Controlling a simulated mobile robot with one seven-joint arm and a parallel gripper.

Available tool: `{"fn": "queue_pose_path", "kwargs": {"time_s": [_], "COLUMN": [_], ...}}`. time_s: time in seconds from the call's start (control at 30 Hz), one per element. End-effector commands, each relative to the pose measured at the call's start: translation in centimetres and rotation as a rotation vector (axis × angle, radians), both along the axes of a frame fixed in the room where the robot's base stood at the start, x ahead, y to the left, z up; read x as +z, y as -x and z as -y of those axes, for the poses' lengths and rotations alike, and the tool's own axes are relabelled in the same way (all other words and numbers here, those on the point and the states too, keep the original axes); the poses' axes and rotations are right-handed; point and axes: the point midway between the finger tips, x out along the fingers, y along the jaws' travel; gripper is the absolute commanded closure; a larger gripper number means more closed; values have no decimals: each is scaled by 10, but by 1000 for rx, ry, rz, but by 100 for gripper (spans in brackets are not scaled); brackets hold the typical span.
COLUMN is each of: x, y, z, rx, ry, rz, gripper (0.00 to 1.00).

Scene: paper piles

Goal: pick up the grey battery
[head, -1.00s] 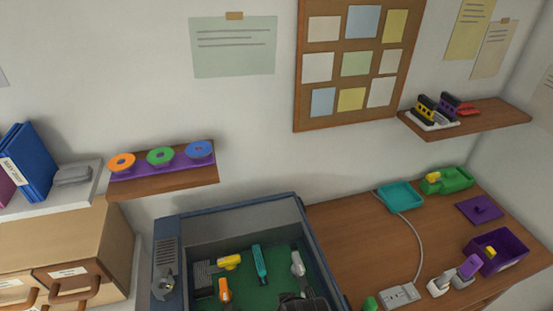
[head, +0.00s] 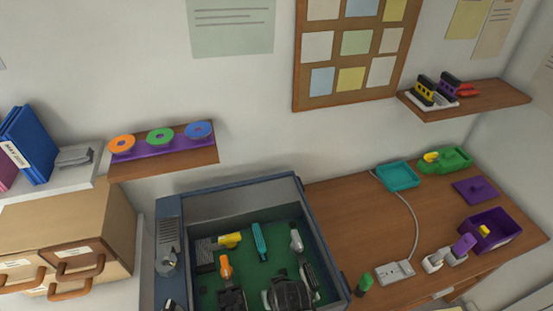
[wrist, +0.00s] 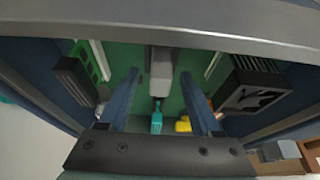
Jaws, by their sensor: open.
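My gripper (wrist: 161,76) is open inside the large blue-grey box, its two dark blue fingers pointing into it. A light grey block (wrist: 160,62), which looks like the grey battery, lies between and just beyond the fingertips in the wrist view. I cannot tell whether they touch it. In the head view my dark wrist (head: 288,293) covers the near part of the box (head: 240,183), and the block cannot be made out there.
On the green box floor lie a teal tool (head: 260,241), a yellow tool (head: 230,240), an orange tool (head: 225,267) and a light grey tool (head: 296,240). The box walls rise close around my gripper. The desk (head: 345,215) stands to the right.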

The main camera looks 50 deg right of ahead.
Motion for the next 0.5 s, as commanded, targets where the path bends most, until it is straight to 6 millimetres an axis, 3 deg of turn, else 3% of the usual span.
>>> {"fn": "queue_pose_path", "kwargs": {"time_s": [0.27, 0.5], "x": [-2, -2], "y": [-1, -1], "z": [0, 0], "rx": [0, 0], "ry": [0, 0], "rz": [0, 0], "gripper": [35, 76]}}
